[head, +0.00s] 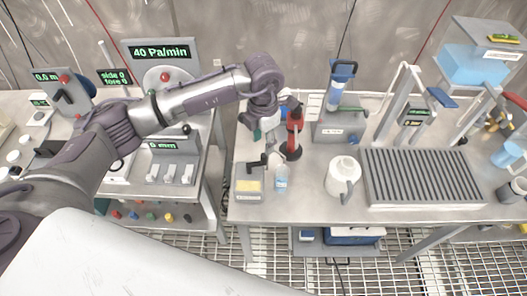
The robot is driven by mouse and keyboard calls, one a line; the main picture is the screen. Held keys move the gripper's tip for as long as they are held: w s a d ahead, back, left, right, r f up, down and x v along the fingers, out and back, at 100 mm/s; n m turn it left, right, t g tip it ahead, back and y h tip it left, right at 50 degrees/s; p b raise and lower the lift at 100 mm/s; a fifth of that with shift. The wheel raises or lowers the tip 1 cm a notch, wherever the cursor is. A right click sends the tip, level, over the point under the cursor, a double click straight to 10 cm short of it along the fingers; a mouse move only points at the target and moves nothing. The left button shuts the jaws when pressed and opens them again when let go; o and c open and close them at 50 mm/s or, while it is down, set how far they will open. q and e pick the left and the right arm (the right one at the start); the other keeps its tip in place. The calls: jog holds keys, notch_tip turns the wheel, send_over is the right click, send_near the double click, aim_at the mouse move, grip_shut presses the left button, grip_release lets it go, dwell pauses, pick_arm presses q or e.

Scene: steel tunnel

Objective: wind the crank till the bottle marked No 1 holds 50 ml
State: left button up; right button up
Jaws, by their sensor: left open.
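A small clear bottle with a pale blue label (281,181) stands near the front of the right-hand bench; its marking and fill level are too small to read. Just left of it is a grey box with a yellow panel (248,187). A black crank-like handle (257,161) shows at the top of this box. My left gripper (267,123) is open, above and behind the box and bottle, apart from the handle. Its fingers are partly lost against the things behind it. My right gripper is not in view.
A red and black upright tool (294,134) stands close to my left gripper's right. A white jug (342,176) and a ribbed tray (421,177) are farther right. A gap separates this bench from the left one, which has a 40 Pa/min display (160,52).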

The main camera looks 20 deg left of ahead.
aim_at(264, 158)
pick_arm(q)
notch_tip(264, 158, down, 7)
jog(key=shift+f+p, duration=0.1)
jog(key=shift+p, duration=0.7)
grip_shut()
jog(key=m+b, duration=0.1)
jog(key=b, duration=0.1)
jog(key=shift+s+d+f+b, duration=0.1)
jog(key=shift+s+f+b, duration=0.1)
jog(key=shift+b, duration=0.1)
jog(key=shift+s+r+m+b, duration=0.15)
jog(key=shift+m+b, duration=0.15)
jog(key=shift+m, duration=0.2)
jog(key=shift+s+d+r, duration=0.1)
jog(key=shift+r, duration=0.05)
